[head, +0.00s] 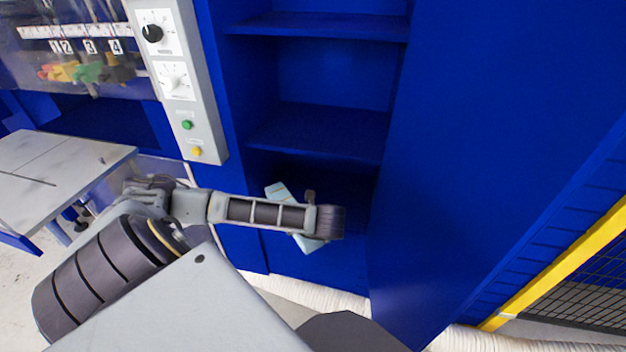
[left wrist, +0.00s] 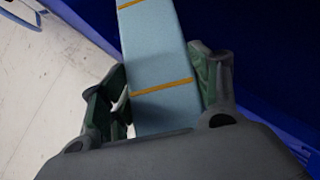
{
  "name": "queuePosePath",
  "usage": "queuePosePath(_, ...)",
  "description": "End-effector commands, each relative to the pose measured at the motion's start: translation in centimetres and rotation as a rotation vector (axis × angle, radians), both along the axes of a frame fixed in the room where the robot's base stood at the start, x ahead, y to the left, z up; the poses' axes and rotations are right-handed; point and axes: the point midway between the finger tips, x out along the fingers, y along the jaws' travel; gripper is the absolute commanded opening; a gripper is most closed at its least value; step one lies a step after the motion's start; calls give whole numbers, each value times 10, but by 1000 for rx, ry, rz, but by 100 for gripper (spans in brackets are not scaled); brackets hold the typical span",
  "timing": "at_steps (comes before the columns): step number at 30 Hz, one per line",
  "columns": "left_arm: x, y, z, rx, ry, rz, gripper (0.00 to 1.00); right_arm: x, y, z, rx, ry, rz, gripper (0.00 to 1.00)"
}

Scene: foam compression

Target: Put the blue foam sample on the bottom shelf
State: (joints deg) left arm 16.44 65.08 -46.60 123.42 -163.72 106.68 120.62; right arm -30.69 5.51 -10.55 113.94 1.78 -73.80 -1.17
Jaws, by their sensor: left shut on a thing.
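The blue foam sample (left wrist: 155,50) is a long light-blue block with thin orange bands. In the left wrist view it sits between the two fingers of my left gripper (left wrist: 155,95), which is shut on it. In the head view the foam (head: 280,192) shows above and below my left forearm, tilted, in front of the lowest opening of the blue shelf unit. My left gripper itself is hidden there behind the wrist. The bottom shelf (head: 350,187) is a dark recess below the middle shelf, partly covered by my arm. My right gripper is not in view.
The middle shelf (head: 320,132) and upper shelf (head: 320,26) are empty. A tall blue panel (head: 480,130) stands right of the unit. A grey control panel (head: 180,85) is to its left, and a grey table (head: 60,170) stands at far left.

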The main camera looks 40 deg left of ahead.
Motion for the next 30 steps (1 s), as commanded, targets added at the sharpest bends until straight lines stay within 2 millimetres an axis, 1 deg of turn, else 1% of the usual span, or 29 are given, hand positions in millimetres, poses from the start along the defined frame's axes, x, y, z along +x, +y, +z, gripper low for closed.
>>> queuePosePath(1, 7, 4, 1, 0, -1, 1, 46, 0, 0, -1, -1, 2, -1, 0)
queuePosePath(8, 35, 20, 1, 0, -1, 1, 46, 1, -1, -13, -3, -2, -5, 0)
queuePosePath(9, 41, 22, 0, 0, -2, 2, 46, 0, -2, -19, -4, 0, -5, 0)
queuePosePath(11, 49, 27, 0, -1, -3, 1, 46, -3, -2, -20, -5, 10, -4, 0)
queuePosePath(14, 62, 34, 0, -1, -3, 1, 46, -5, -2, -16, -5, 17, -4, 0)
queuePosePath(18, 81, 44, -1, -1, -3, 1, 46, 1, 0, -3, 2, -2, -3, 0)
queuePosePath(21, 93, 51, -1, -2, -2, 2, 46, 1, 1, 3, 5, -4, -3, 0)
queuePosePath(26, 114, 62, -1, -2, -2, 1, 46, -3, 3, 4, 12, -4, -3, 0)
queuePosePath(30, 130, 72, -1, -1, -2, 2, 46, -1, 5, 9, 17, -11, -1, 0)
